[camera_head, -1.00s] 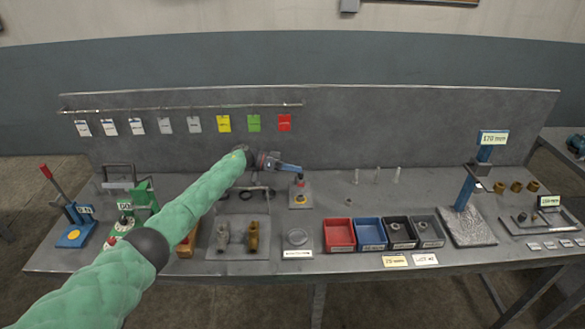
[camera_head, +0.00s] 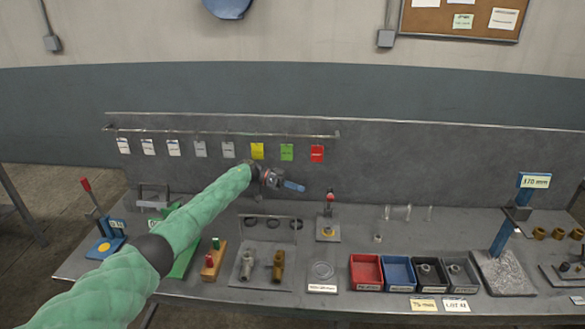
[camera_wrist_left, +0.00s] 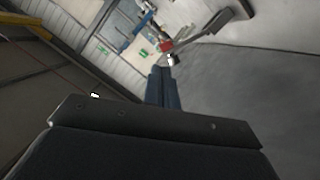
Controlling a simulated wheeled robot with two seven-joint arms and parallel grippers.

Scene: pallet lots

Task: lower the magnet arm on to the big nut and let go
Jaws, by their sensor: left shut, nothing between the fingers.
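My left gripper (camera_head: 298,186) is shut and empty, held in the air in front of the back panel. Its blue fingers also show in the wrist view (camera_wrist_left: 162,85). Just right of its tips, and apart from them, a small stand with a red part at its top (camera_head: 330,198) rises from a grey plate. A yellow piece (camera_head: 328,232) lies low on that plate. I cannot tell for sure whether this stand is the magnet arm, or which piece is the big nut. My right gripper is not in view.
Red, blue and dark bins (camera_head: 367,272) stand at the front right of the stand. Brass fittings (camera_head: 278,264) are at the front left. A blue post with a 170 mm sign (camera_head: 534,181) is at the right. Coloured cards (camera_head: 287,152) hang from a rail behind.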

